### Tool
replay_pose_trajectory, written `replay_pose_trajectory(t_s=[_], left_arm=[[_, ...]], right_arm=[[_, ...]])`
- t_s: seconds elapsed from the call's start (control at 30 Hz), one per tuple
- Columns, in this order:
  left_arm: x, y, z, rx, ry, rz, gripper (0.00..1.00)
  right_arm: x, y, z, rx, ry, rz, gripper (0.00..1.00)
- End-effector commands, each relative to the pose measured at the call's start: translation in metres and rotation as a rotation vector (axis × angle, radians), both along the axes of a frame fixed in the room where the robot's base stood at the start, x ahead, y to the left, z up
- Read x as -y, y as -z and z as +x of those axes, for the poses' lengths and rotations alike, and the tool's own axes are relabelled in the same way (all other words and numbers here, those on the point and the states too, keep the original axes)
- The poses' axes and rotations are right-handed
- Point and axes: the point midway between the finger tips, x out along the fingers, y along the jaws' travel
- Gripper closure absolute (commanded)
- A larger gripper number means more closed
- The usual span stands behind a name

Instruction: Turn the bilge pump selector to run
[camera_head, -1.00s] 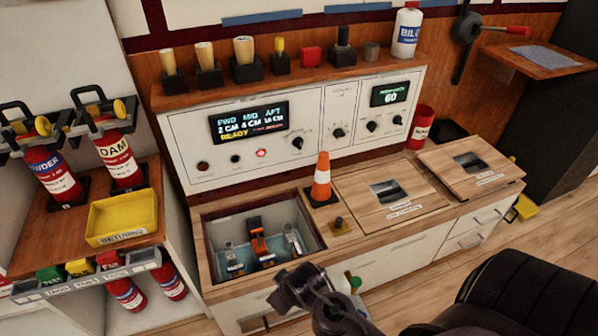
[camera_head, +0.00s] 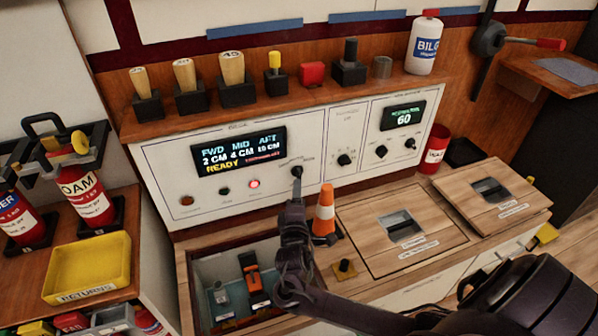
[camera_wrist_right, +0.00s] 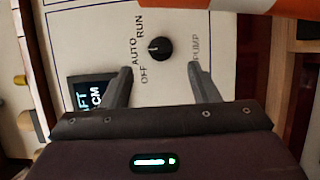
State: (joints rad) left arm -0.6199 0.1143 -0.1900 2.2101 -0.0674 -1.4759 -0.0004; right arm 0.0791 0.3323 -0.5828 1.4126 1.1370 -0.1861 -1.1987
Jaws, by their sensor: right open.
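The selector is a round black knob (camera_head: 297,171) on the white bilge panel (camera_head: 150,160), right of the lit display. In the right wrist view the knob (camera_wrist_right: 160,48) has OFF, AUTO and RUN labels on its left and PUMP on its right. Its white mark points left, roughly at AUTO. My right gripper (camera_wrist_right: 162,74) is open and empty, its fingers on either side below the knob and not closed on it. In the head view the right gripper (camera_head: 296,203) is just below and in front of the knob. My left gripper is not in view.
An orange cone (camera_head: 325,212) stands right of my gripper, close to it; its edge shows in the wrist view. An open bin (camera_head: 205,270) lies below my arm. A shelf with several handles and a bottle (camera_head: 426,45) is above.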

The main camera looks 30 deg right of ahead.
Motion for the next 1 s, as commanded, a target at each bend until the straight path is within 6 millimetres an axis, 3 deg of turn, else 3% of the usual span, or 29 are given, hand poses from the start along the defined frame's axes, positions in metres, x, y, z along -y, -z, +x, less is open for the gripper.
replay_pose_trajectory(t_s=[0.4,0.8,1.0], left_arm=[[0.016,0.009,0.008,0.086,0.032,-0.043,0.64],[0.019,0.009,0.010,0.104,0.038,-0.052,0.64],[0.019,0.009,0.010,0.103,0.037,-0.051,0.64]], right_arm=[[0.037,0.002,0.050,0.000,0.000,0.004,0.45],[0.042,0.001,0.057,-0.001,0.000,0.007,0.45],[0.042,0.001,0.057,-0.001,0.000,0.007,0.71]])
